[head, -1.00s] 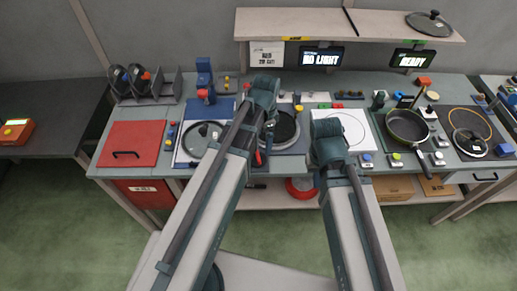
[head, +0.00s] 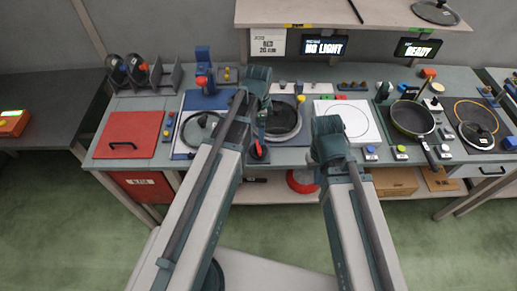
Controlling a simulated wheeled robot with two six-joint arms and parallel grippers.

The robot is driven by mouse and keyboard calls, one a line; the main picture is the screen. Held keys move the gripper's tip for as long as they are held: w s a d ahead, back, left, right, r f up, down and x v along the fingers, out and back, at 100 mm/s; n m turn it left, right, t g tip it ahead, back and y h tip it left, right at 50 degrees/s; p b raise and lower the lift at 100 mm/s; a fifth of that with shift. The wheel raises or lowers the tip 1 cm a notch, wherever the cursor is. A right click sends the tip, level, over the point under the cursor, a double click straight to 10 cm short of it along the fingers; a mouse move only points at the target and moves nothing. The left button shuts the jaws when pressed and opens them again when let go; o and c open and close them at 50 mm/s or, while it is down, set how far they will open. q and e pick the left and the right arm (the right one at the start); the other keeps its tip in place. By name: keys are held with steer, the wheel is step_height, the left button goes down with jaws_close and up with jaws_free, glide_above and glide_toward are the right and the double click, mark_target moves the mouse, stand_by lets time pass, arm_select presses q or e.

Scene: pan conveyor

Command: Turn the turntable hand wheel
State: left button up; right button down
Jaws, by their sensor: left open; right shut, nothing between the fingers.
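A round dark turntable (head: 286,119) with a pale rim sits on the bench in the middle. A red ring (head: 301,181), perhaps its hand wheel, shows below the bench front and is partly hidden behind the bench edge and my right arm. My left gripper (head: 262,124) is open at the left side of the turntable, pointing down; its fingers are small and partly hidden by the arm. My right gripper (head: 321,168) is shut and empty at the bench's front edge, right of the red ring; its wrist hides much of it. Contact with the ring cannot be seen.
A red lever (head: 257,147) stands at the bench front near my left arm. A glass lid (head: 201,128) lies left of the turntable. A shelf (head: 350,12) with screens overhangs the back.

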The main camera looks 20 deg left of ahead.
mark_target(258, 146)
arm_select(q)
step_height(258, 146, down, 9)
steer(key=b, duration=0.8)
steer(key=shift+f, duration=0.1)
steer(key=c, duration=1.2)
